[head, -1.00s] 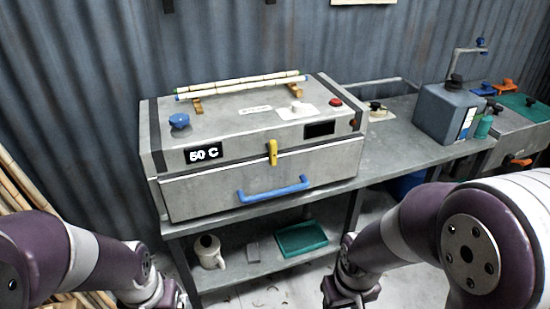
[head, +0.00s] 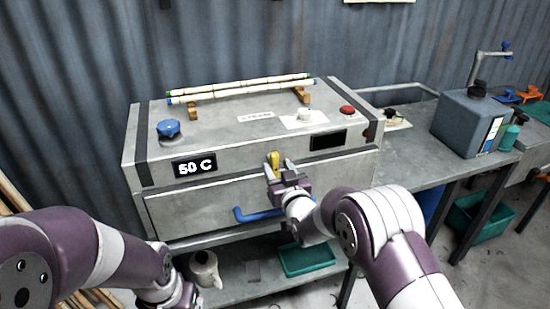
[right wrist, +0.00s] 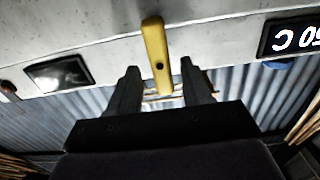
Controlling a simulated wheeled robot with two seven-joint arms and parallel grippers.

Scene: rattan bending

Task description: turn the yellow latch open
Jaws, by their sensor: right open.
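The yellow latch (head: 274,158) is on the front of the grey steam box (head: 330,183), at the seam between lid and lower body. Its lower part is hidden behind my right gripper in the head view. My right gripper (head: 280,169) is open, with its fingers at the latch. In the right wrist view, the latch (right wrist: 154,45) lies between the two spread fingertips (right wrist: 159,69), with gaps on both sides; it looks upright, not turned. My left gripper (head: 172,298) is low at the bottom left, away from the box, its fingers not clear.
The blue handle (head: 256,214) is just below my right gripper. On the lid are rattan poles (head: 240,88) on wooden rests, a blue knob (head: 168,128) and a red button (head: 347,110). A grey canister (head: 468,122) stands right.

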